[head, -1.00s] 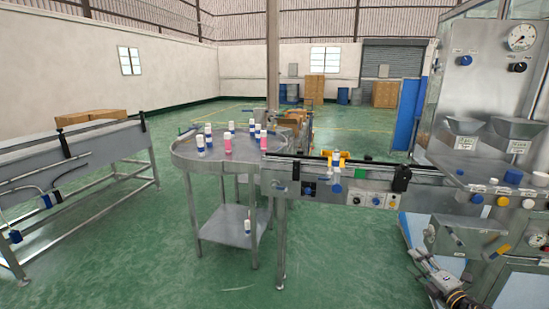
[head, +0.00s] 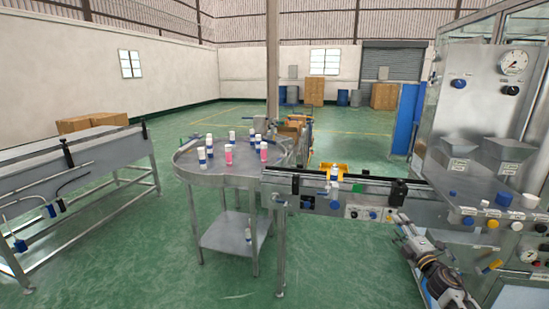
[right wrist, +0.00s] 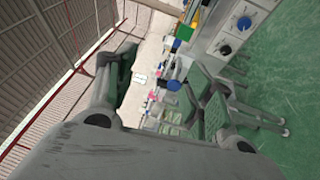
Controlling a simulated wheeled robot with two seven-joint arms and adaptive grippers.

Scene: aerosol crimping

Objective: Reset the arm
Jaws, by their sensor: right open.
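My right arm comes in at the lower right of the head view. Its gripper (head: 407,230) points up and left, beside the front of the machine and below the conveyor's right end. In the right wrist view the gripper (right wrist: 160,80) has its two fingers spread apart, with nothing between them. The room appears turned on its side in that view. My left arm and gripper are not in view.
A conveyor (head: 380,188) runs from a round steel table (head: 220,174) with several white, blue and pink cans to the filling machine (head: 483,95). Caps and knobs line the machine's front. Green floor (head: 345,265) is clear below the conveyor.

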